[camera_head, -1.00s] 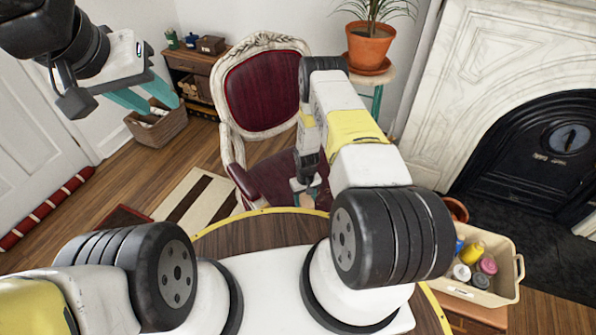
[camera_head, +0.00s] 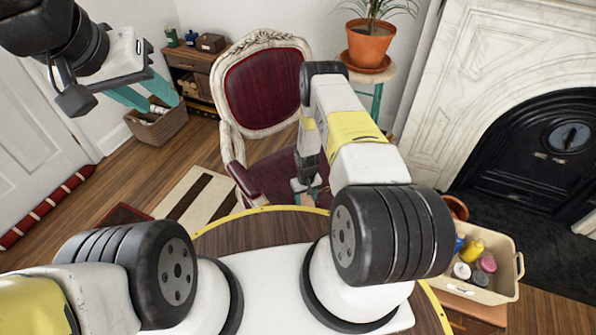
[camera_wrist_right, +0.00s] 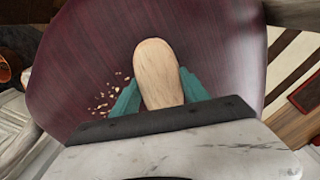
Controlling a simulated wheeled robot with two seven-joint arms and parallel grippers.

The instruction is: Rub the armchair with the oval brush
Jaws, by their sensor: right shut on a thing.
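The armchair (camera_head: 264,85) has a pale carved frame and dark red upholstery, and stands in front of me in the head view. Its seat fills much of the right wrist view (camera_wrist_right: 85,70), with pale crumbs (camera_wrist_right: 104,103) scattered on it. My right gripper (camera_wrist_right: 157,92) is shut on the oval brush (camera_wrist_right: 156,68), whose rounded wooden back shows between the teal fingers. The brush is over the seat; its bristles are hidden, so I cannot tell whether it touches. In the head view my right arm covers part of the seat. My left gripper (camera_head: 146,93) is open, empty and raised at the left.
A wicker basket (camera_head: 158,127) and a low wooden cabinet (camera_head: 190,62) stand behind at the left. A potted plant (camera_head: 369,45) on a stand is right of the armchair. A bin of bottles (camera_head: 505,285) sits at the lower right, near the marble fireplace (camera_head: 455,110).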

